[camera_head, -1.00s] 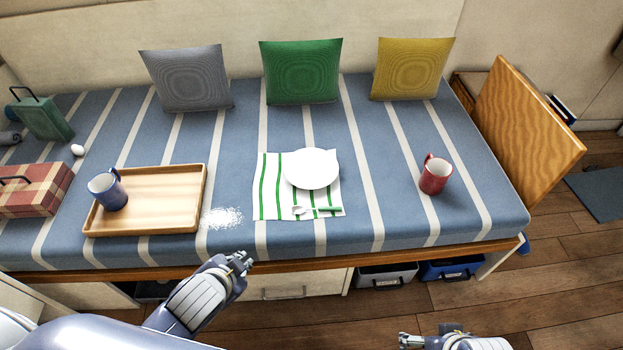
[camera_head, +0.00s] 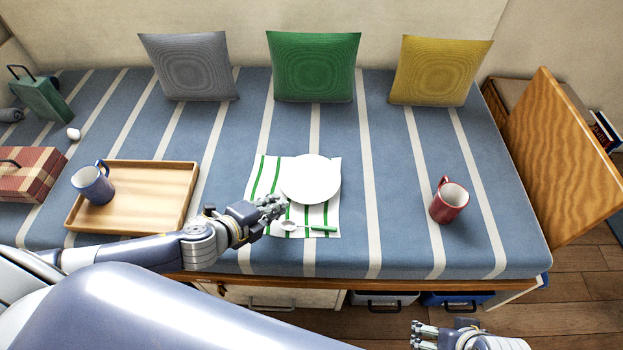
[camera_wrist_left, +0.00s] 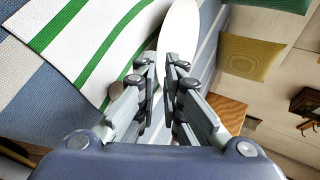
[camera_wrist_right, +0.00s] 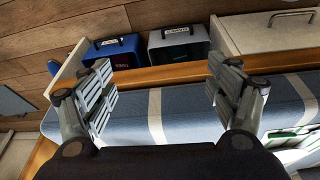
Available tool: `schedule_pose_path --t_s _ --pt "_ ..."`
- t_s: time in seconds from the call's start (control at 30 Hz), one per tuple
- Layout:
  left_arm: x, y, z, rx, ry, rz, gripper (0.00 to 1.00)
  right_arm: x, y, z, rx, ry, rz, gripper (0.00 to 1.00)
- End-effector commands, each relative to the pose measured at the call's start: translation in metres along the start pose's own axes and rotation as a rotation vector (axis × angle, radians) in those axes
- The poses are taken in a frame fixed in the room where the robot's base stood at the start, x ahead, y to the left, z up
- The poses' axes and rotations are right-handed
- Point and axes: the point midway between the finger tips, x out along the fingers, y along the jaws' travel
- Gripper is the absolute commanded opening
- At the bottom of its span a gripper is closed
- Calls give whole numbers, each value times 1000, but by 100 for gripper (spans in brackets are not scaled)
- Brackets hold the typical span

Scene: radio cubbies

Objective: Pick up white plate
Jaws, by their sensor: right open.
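The white plate (camera_head: 311,180) lies on a green-striped white cloth (camera_head: 262,190) on the blue-and-white bench cushion. My left gripper (camera_head: 281,205) is at the plate's near-left edge, above the cloth. In the left wrist view its fingers (camera_wrist_left: 159,75) stand close together with a narrow gap. The plate (camera_wrist_left: 179,32) shows nearly edge-on just beyond them; I cannot tell whether they pinch its rim. My right gripper (camera_head: 416,335) is low in front of the bench, away from the plate. In the right wrist view its fingers (camera_wrist_right: 160,85) are wide apart and empty.
A spoon with a green handle (camera_head: 315,228) lies on the cloth just in front of the plate. A wooden tray (camera_head: 150,205) with a blue mug (camera_head: 95,187) is left, and a red mug (camera_head: 449,203) right. Cushion around the plate's far side is clear.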

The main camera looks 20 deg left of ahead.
Motion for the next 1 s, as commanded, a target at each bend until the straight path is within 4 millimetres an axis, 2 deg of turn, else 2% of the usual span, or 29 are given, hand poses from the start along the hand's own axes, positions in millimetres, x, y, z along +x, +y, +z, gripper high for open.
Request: schedule_pose_path --t_s 0.03,0.37,0.6,0.9,0.97,1.0 --pt "8 0 0 -1 -1 -2 8 -4 0 0 0 4 1 82" --pt "34 1 0 -2 0 -3 8 -22 1 1 1 13 3 82" --pt "66 2 0 -2 -1 -1 8 -14 1 4 1 12 3 82" --pt "70 2 0 -2 0 1 8 -14 1 4 1 12 3 82" --pt "70 2 0 -2 0 1 0 -14 1 5 1 11 3 82" --pt "70 2 0 -2 0 1 0 -14 1 5 1 11 3 82"
